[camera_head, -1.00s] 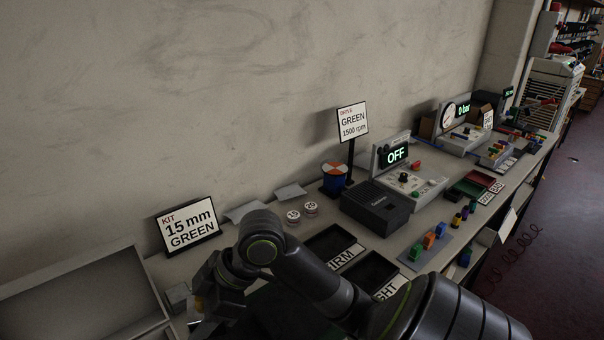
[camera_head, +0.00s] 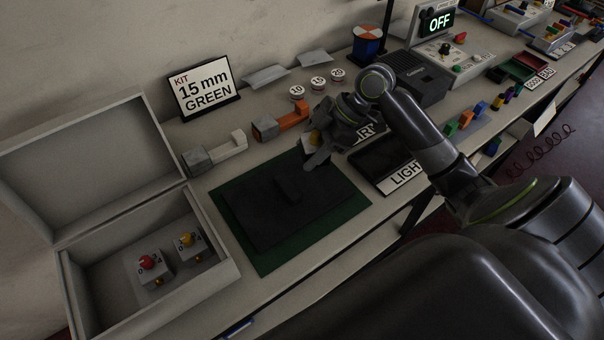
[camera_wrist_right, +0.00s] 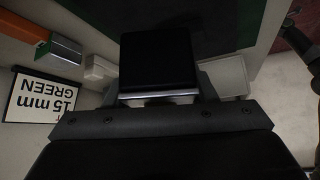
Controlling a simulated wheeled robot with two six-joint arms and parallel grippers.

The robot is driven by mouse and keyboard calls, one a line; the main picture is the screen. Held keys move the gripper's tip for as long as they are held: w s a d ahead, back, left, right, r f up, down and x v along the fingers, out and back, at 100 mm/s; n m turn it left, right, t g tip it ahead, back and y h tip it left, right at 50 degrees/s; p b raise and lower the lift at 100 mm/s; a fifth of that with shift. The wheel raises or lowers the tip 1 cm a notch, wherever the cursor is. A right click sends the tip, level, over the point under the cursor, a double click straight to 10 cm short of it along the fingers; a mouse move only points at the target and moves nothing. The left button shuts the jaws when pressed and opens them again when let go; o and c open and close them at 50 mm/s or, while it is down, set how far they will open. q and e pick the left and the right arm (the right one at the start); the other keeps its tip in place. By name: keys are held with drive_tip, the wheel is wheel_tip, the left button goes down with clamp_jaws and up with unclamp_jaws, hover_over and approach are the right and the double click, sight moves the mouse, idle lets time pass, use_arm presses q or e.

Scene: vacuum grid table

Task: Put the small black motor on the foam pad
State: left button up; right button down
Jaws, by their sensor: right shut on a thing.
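The small black motor (camera_wrist_right: 160,60) is a dark block that fills the middle of the right wrist view, held at my right gripper (camera_head: 316,160). In the head view, a dark block (camera_head: 289,188) that seems to be this motor shows just beyond the fingertips, over the foam pad. The foam pad (camera_head: 255,217) is a flat black slab on a green mat (camera_head: 335,218). Black on black, I cannot tell whether the motor touches the pad. The fingers are mostly hidden in the wrist view. My left gripper is not in view.
An open grey case (camera_head: 238,268) with two small knobbed boxes stands left of the mat. Grey-and-white (camera_head: 238,143) and grey-and-orange (camera_head: 294,115) blocks lie behind it, before the kit sign (camera_head: 205,88). A black tray (camera_head: 385,160) is right of the mat.

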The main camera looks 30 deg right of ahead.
wheel_tip(320, 180, down, 3)
drive_tip(key=shift+w, duration=0.1)
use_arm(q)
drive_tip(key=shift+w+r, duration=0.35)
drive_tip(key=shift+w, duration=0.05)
use_arm(e)
drive_tip(key=shift+f, duration=1.9)
drive_tip(key=c, duration=1.1)
unclamp_jaws()
drive_tip(key=shift+f, duration=0.2)
drive_tip(key=o, duration=0.5)
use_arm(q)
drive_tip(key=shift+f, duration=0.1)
use_arm(e)
drive_tip(key=shift+r, duration=0.1)
